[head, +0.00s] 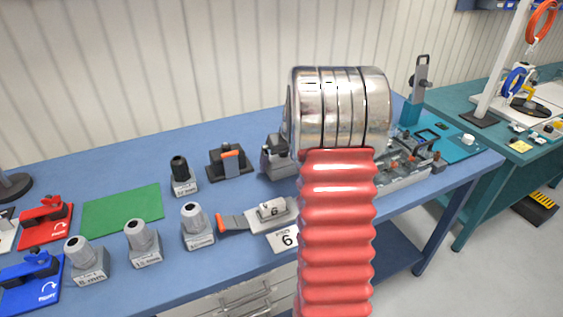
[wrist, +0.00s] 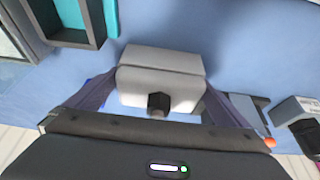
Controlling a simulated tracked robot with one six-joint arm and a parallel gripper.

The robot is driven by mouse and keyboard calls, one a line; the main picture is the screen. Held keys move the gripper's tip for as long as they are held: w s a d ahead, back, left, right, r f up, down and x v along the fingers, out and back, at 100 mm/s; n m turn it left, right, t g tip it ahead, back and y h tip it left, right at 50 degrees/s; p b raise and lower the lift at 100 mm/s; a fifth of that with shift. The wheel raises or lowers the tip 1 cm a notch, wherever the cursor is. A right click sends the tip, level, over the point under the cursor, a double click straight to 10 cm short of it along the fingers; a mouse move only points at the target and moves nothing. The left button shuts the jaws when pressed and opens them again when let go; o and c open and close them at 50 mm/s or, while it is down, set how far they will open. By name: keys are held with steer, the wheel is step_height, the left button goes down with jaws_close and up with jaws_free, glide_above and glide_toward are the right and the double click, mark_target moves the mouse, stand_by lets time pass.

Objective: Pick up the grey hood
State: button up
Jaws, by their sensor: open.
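The grey hood (wrist: 162,60) shows in the wrist view as a pale grey, blocky body with a dark hexagonal knob on its near side. It sits over the blue bench top. My gripper (wrist: 160,84) is open, with one dark finger to the left of the hood and one to the right. I cannot tell whether either finger touches it. In the head view my red and chrome arm covers most of this spot. A grey and dark shape (head: 277,157) shows just left of the arm; I cannot tell whether it is hood or gripper.
A black stand with an orange lever (head: 230,161) is left of the arm. Several labelled grey blocks (head: 142,243), a green mat (head: 121,211) and red and blue fixtures lie further left. A teal-edged tray (wrist: 111,18) is at the wrist view's upper left.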

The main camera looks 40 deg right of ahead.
stand_by(0.4)
steer(key=c, duration=0.8)
steer(key=shift+r, duration=0.1)
step_height(320, 180, up, 9)
steer(key=shift+r, duration=0.45)
stand_by(0.4)
